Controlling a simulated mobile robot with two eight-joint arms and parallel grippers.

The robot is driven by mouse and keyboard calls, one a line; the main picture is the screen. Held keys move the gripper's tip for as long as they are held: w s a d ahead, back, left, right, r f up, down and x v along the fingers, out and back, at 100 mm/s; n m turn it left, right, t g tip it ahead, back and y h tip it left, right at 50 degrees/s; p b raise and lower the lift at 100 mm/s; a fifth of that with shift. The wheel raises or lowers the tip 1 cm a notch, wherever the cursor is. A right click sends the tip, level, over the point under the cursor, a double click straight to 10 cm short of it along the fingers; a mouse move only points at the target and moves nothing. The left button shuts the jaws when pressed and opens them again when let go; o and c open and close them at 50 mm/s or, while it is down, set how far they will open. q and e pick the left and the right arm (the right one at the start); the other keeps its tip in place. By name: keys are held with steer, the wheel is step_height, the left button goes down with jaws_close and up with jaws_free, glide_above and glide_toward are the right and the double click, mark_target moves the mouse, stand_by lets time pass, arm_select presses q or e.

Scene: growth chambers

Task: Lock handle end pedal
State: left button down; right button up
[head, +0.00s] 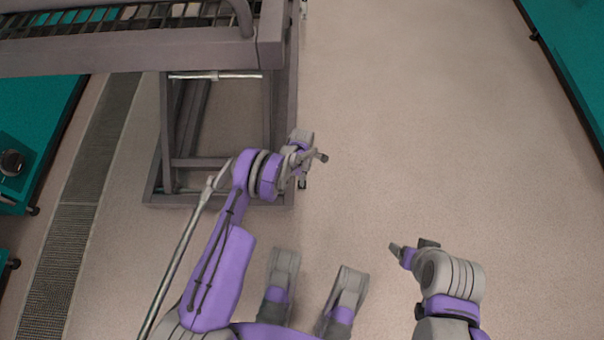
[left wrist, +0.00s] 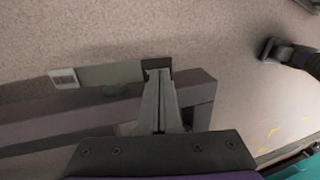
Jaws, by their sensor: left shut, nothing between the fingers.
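In the head view the grey metal cart (head: 272,35) stands at the upper left, with its base frame on the floor. A flat grey-green pedal plate with a pale end (left wrist: 112,74) shows in the left wrist view, beside the cart's base bar (left wrist: 60,118). My left gripper (head: 316,157) is at the right side of that base. In the left wrist view its fingers (left wrist: 158,74) are shut and empty, with their tips close to the plate's right end. Whether they touch it I cannot tell. My right gripper (head: 411,247) is over open floor, its finger gap unclear.
Teal cabinets (head: 30,105) stand at the left, and another teal unit (head: 575,50) is at the upper right. A floor grating (head: 80,190) runs along the left. The floor right of the cart is clear. A dark object (left wrist: 288,50) shows at the left wrist view's right edge.

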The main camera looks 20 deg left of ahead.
mark_target(302, 188)
arm_select(q)
steer(key=shift+s+f, duration=0.15)
steer(key=shift+f, duration=0.1)
stand_by(0.3)
steer(key=shift+s+d+f+t+y+p, duration=0.2)
steer(key=shift+s+f+t+y+p, duration=0.3)
steer(key=shift+t, duration=0.6)
steer(key=shift+s+d+f+t, duration=0.1)
steer(key=shift+s+f+t, duration=0.15)
steer(key=shift+f+t, duration=0.6)
steer(key=shift+s+f+b, duration=0.1)
steer(key=shift+f+b, duration=0.3)
arm_select(e)
steer(key=shift+s, duration=0.1)
